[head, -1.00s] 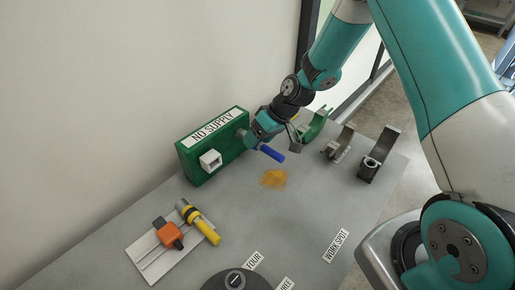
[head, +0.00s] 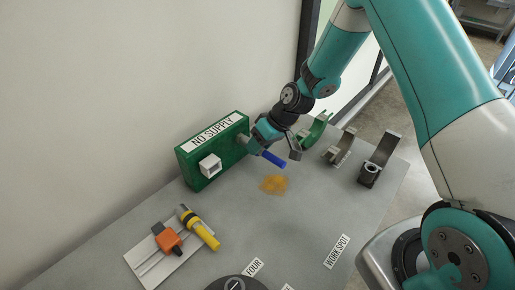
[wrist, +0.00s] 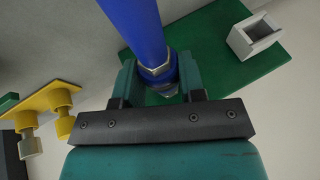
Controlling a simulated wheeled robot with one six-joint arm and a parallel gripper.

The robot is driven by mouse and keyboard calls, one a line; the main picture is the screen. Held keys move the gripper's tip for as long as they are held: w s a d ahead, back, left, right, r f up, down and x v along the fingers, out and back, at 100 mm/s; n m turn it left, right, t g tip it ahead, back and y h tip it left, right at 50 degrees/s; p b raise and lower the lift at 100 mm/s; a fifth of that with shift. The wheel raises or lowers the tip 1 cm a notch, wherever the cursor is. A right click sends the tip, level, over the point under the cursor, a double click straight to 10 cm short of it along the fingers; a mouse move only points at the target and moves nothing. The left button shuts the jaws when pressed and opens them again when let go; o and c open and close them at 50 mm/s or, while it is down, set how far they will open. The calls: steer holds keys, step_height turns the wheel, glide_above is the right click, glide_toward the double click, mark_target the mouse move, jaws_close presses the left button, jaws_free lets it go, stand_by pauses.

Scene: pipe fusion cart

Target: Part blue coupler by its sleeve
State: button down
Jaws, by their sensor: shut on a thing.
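The blue coupler is a blue tube (head: 273,158) with a metal sleeve (wrist: 157,72) at its end. My gripper (head: 258,143) is at the right end of the green box (head: 195,172) marked NO SUPPLY. In the wrist view, its two teal fingers (wrist: 158,84) are shut on the metal sleeve, one on each side. The blue tube runs up out of the picture there. A grey fitting (head: 243,138) shows between the box and my gripper in the head view. I cannot tell whether the coupler is still joined to it; my fingers hide the junction.
A white square socket (head: 210,166) sticks out of the box front. Curved holders (head: 340,147) stand at right. An orange-brown stain (head: 274,184) marks the grey tabletop.

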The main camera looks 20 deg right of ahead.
mark_target(273, 155)
steer(key=shift+s+d, duration=0.45)
steer(key=shift+s, duration=0.35)
steer(key=shift+s+d, duration=0.4)
steer(key=shift+s, duration=0.45)
steer(key=shift+s+d, duration=0.45)
steer(key=shift+s, duration=0.35)
